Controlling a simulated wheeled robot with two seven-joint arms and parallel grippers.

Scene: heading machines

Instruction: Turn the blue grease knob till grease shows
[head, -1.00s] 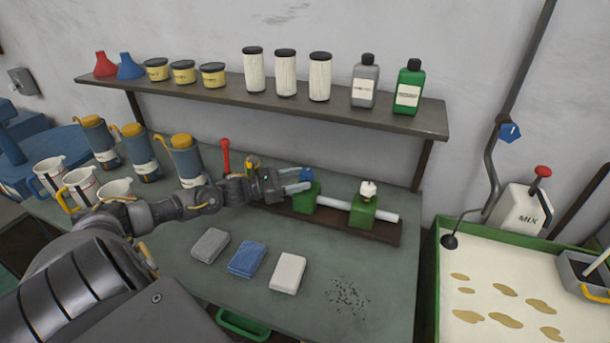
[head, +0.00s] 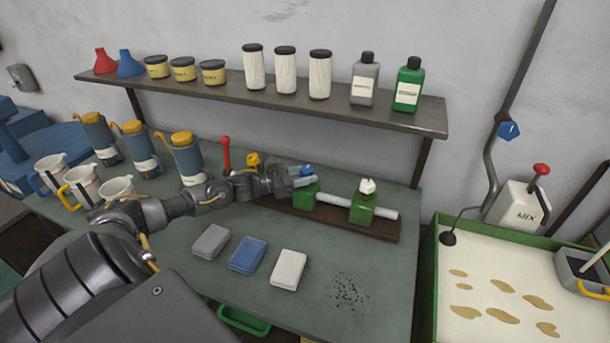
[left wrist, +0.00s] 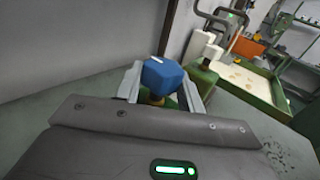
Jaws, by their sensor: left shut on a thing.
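The blue grease knob (head: 306,170) sits on top of a green block (head: 303,196) on the bench fixture. My left gripper (head: 302,177) is shut on the blue knob, with a finger on either side. In the left wrist view the blue knob (left wrist: 162,76) stands between the two fingers, with a pale mark on its top and a brass-coloured stem below. A second green block (head: 363,208) with a white knob (head: 367,187) stands to the right on the same pale shaft (head: 334,201). I see no grease that I can make out. My right gripper is not in view.
A shelf (head: 270,93) with bottles and tins runs above the bench. Grey, blue and white cloths (head: 248,256) lie in front of the fixture, with dark specks (head: 347,292) nearby. Jugs (head: 78,188) stand left; a green-rimmed tray (head: 430,270) is at right.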

